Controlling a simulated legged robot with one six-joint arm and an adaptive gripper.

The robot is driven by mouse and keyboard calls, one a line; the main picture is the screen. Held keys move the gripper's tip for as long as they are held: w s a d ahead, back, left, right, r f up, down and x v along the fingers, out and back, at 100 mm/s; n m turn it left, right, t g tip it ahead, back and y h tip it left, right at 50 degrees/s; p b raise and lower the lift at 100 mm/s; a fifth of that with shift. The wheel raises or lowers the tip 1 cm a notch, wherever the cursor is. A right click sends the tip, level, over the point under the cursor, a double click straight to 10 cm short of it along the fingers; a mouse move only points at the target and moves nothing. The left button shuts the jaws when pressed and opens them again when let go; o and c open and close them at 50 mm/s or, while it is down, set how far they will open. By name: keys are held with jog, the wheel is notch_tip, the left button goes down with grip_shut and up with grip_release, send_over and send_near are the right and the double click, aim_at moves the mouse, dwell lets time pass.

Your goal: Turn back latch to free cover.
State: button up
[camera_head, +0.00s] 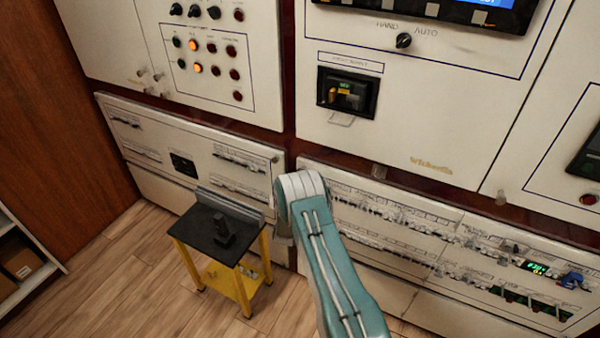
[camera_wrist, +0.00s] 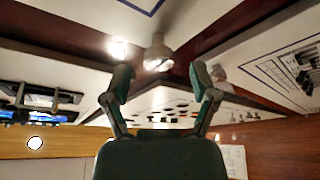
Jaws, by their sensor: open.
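In the wrist view my gripper (camera_wrist: 160,82) is open, its two dark fingers spread with nothing between the tips. A rounded metal latch-like knob (camera_wrist: 158,56) shows beyond the gap, on a dark red frame strip. I cannot tell its distance or turn angle. In the head view a small latch-like piece (camera_head: 379,171) sits on the dark strip above the lower right breaker cover (camera_head: 345,180). I cannot tell whether it is the same piece. My arm (camera_head: 330,250) rises in front of the cabinet; its gripper is hidden there.
A small yellow-legged stand (camera_head: 240,283) with a dark top stands left of my arm. Another metal piece (camera_wrist: 218,73) shows beside the right fingertip. A similar piece (camera_head: 501,198) is farther right in the head view. Wooden floor (camera_head: 110,270) is clear at left.

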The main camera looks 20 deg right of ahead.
jog(key=shift+x, duration=1.55)
grip_shut()
